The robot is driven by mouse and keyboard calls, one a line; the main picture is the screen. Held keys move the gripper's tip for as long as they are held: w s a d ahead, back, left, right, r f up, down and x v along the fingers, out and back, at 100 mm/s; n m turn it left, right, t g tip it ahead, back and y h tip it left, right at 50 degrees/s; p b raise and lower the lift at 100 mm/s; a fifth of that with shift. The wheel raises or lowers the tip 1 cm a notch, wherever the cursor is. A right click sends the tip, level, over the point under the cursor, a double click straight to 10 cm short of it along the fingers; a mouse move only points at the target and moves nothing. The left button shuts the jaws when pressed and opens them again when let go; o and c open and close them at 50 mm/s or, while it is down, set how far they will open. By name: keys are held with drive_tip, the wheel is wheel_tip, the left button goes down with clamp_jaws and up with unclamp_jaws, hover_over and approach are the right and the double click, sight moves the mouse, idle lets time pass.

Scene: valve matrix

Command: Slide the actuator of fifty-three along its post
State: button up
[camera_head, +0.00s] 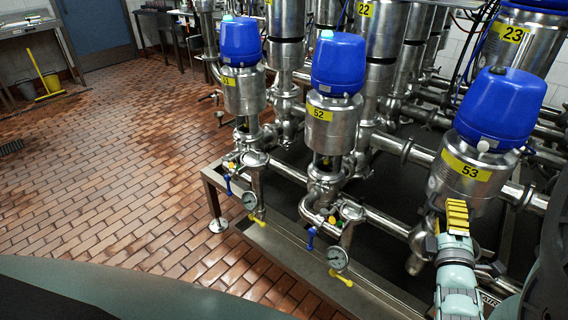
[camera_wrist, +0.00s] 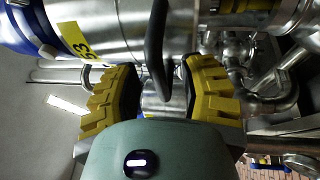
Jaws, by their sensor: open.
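The actuator of fifty-three (camera_head: 489,130) has a blue domed cap over a steel cylinder with a yellow label reading 53, at the right in the head view. In the wrist view its steel body (camera_wrist: 115,25) lies sideways across the top, with the yellow 53 label at the left. My gripper (camera_head: 456,218) with yellow ribbed fingers is just below the steel cylinder in the head view. In the wrist view my gripper (camera_wrist: 160,92) is open, its fingers apart on both sides of a narrower metal part (camera_wrist: 162,102). A dark curved hose or cable hangs between the fingers. Contact cannot be told.
Actuators 52 (camera_head: 336,80) and 51 (camera_head: 242,70) stand to the left in the same row. Actuator 23 (camera_head: 520,50) stands behind. Horizontal steel pipes and a pressure gauge (camera_head: 337,258) lie low near the frame.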

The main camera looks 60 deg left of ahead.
drive_tip(key=shift+s, duration=0.15)
drive_tip(key=shift+c, duration=0.2)
clamp_jaws()
idle(0.3)
